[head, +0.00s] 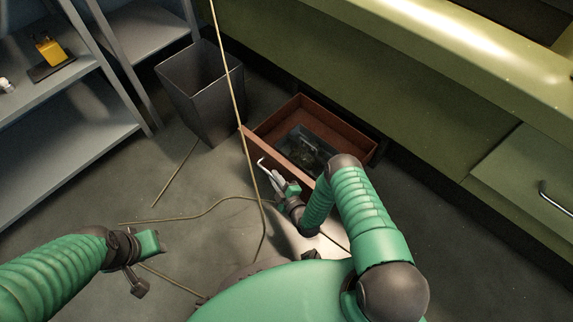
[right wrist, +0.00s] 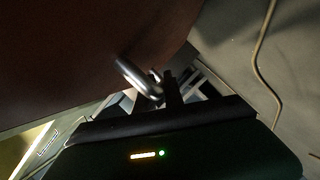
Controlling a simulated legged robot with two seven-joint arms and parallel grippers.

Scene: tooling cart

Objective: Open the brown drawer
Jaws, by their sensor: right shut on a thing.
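The brown drawer (head: 325,120) stands pulled out from the green cabinet in the head view, with its inside showing. A dark tray-like thing (head: 306,148) with unclear contents lies in it. The metal handle (head: 264,168) is on the drawer's front. My right gripper (head: 277,183) is at the front and shut on this handle; the handle (right wrist: 138,78) also shows between the fingers in the right wrist view, against the dark brown front. My left gripper (head: 150,262) is low at the left, away from the drawer; its fingers are unclear.
A dark bin (head: 200,95) stands left of the drawer. Grey shelves (head: 75,130) line the left. The green cabinet (head: 400,90) has another handle (head: 556,198) at the right. A thin cable (head: 230,85) hangs before the drawer and trails over the floor (head: 185,205).

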